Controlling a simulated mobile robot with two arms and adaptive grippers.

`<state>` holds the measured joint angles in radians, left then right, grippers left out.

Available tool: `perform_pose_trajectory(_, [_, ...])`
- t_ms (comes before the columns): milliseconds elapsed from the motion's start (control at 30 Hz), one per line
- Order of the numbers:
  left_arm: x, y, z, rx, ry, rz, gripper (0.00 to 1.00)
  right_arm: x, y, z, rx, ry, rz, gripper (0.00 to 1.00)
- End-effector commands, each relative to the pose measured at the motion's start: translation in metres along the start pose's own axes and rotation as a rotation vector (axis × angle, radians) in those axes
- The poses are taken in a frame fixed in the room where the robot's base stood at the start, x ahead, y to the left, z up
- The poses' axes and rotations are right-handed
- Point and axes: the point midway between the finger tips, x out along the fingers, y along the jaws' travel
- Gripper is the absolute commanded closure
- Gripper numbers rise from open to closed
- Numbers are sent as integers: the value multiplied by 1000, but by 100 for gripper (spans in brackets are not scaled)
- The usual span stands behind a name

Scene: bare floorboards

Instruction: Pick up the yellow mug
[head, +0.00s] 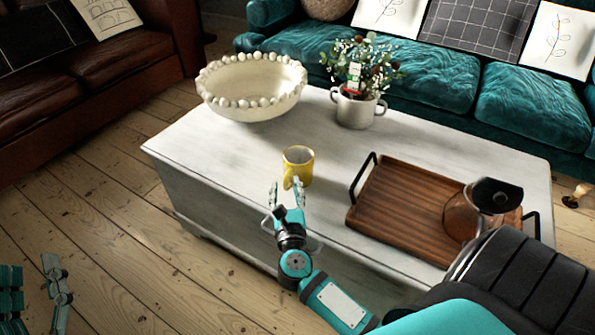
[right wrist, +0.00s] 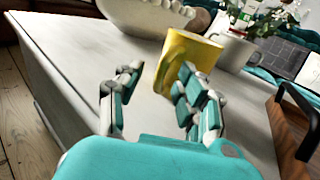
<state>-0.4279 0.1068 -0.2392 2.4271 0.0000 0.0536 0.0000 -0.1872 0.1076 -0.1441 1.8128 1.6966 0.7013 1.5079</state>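The yellow mug (head: 298,165) stands upright on the white table (head: 215,150), near its front edge, with a white inside and its handle towards me. My right gripper (head: 286,190) is at the mug's near side, with its fingers spread. In the right wrist view the mug (right wrist: 187,58) shows beyond the open fingers (right wrist: 155,85), partly hidden behind the right-hand finger. I cannot tell whether that finger touches it. My left gripper (head: 55,275) is at the lower left of the head view, over the floor, with its fingers apart and nothing between them.
A white beaded bowl (head: 250,105) and a plant in a white pot (head: 357,108) stand behind the mug. A wooden tray (head: 400,205) with a glass jug (head: 465,215) lies to the right. The tabletop left of the mug is clear. Sofas (head: 435,75) stand behind.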

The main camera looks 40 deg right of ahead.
Motion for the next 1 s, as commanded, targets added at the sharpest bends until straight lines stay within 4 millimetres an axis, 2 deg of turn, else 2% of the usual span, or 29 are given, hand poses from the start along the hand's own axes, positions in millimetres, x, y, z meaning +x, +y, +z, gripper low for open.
perform_pose_trajectory(33, [0,0,0,0,-1,0,60,0,0,0,0,0,0,62])
perform_pose_trajectory(333, [0,0,0,0,-2,0,60,0,0,0,0,0,0,100])
perform_pose_trajectory(1000, [0,0,1,0,-5,0,60,-1,1,0,2,2,2,100])
